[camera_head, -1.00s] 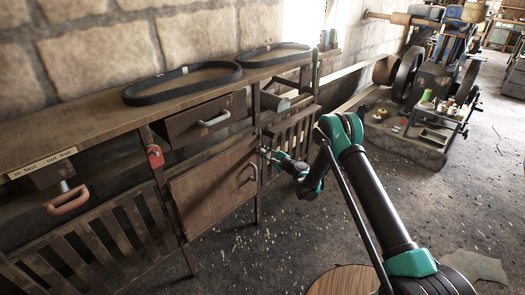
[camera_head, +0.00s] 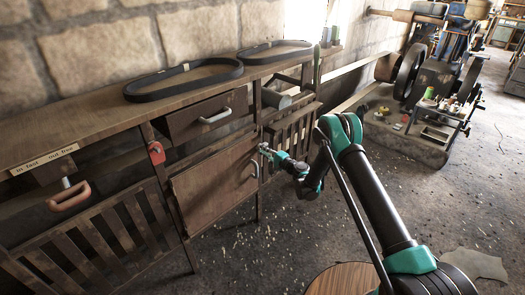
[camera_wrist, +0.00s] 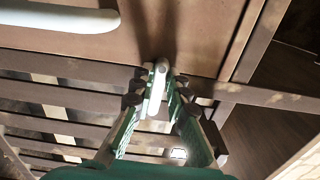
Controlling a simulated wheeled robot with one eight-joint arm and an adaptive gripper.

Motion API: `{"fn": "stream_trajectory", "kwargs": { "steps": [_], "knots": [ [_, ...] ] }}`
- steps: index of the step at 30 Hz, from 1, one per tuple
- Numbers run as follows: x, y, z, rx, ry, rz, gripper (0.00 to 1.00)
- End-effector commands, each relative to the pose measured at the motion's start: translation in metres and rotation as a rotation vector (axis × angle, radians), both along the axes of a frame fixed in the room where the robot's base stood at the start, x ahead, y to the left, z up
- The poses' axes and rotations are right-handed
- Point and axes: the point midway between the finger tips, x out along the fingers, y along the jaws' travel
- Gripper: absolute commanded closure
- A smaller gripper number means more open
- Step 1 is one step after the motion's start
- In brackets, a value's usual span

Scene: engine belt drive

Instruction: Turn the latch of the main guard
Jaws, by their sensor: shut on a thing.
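The main guard appears to be the brown wooden panel (camera_head: 215,186) low on the bench front, with a pale curved handle (camera_head: 254,169) near its right edge. In the wrist view the panel (camera_wrist: 205,35) fills the top, and the handle (camera_wrist: 62,14) is at upper left. The latch is a small pale lever (camera_wrist: 157,82) at the panel's edge. My gripper (camera_wrist: 158,92) is shut on it, with one finger on each side. In the head view my gripper (camera_head: 265,150) is at the panel's upper right corner; the latch is too small to make out there.
Slatted wooden guards (camera_head: 95,235) flank the panel. Two black belts (camera_head: 183,82) lie on the bench top. Belt machinery (camera_head: 425,100) stands at the back right. The floor in front is mostly clear.

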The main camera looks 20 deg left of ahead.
Motion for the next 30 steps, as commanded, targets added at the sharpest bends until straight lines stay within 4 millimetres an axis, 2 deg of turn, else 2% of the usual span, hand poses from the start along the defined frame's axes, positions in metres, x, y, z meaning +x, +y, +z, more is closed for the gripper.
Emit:
{"fn": "stream_trajectory", "kwargs": {
  "steps": [17, 18, 23, 30],
  "knots": [
    [-0.0012, -0.0003, -0.0017, -0.015, -0.033, 0.002, 1.00],
    [-0.0012, -0.0003, -0.0017, -0.015, -0.033, 0.002, 0.84],
    [-0.0008, -0.0001, -0.0014, -0.014, -0.032, 0.001, 0.65],
    [-0.0004, 0.0000, -0.0010, -0.013, -0.032, 0.001, 0.65]
  ]
}}
